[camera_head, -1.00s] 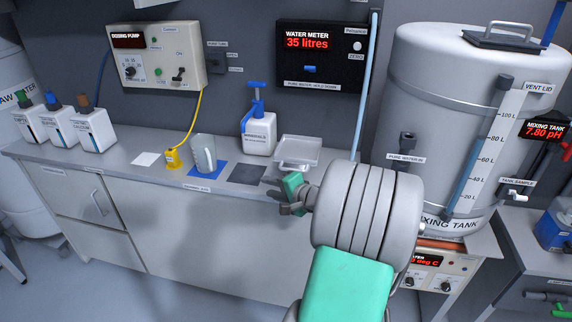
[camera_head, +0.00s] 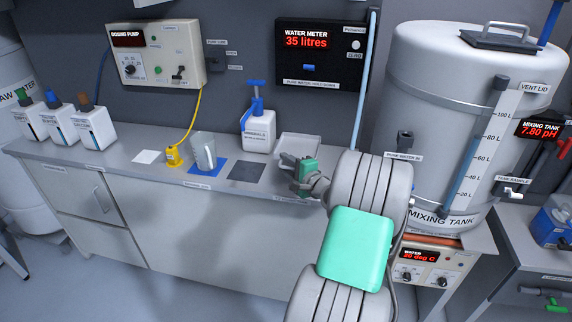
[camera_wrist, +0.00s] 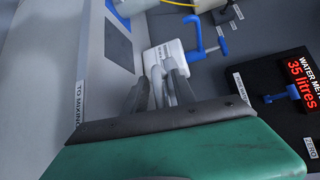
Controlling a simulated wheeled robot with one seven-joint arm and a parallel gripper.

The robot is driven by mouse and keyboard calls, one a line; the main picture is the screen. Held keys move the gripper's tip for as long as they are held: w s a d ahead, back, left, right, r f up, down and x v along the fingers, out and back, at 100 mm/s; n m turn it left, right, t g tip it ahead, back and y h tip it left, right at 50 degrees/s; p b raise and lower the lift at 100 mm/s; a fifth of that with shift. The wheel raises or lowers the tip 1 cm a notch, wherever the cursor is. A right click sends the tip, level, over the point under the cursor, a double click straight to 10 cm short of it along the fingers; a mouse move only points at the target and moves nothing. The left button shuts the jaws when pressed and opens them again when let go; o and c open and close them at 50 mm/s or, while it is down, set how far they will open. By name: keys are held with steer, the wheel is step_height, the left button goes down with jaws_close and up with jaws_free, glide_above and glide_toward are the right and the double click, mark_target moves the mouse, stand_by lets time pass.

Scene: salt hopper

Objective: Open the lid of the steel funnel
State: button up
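A pale grey, square, shallow steel piece (camera_head: 299,143), which looks like the top of the steel funnel, sits on the counter right of the dark mat in the head view. I cannot make out its lid edge or handle. My gripper (camera_head: 286,160) is at its front left side, partly covering it; contact cannot be told. In the wrist view my gripper's grey fingers (camera_wrist: 167,72) lie close together and point toward the white minerals bottle (camera_wrist: 170,55). Nothing is clearly held between them. The funnel cannot be clearly picked out in that view.
The minerals bottle with its blue pump (camera_head: 258,130) stands behind and left of the funnel. The dark mat (camera_head: 246,172) is bare. A grey jug (camera_head: 203,150) stands on a blue mat. The mixing tank (camera_head: 440,120) stands to the right, and the water meter (camera_head: 320,55) is on the wall.

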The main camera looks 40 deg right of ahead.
steer(key=shift+f, duration=0.15)
jaws_close()
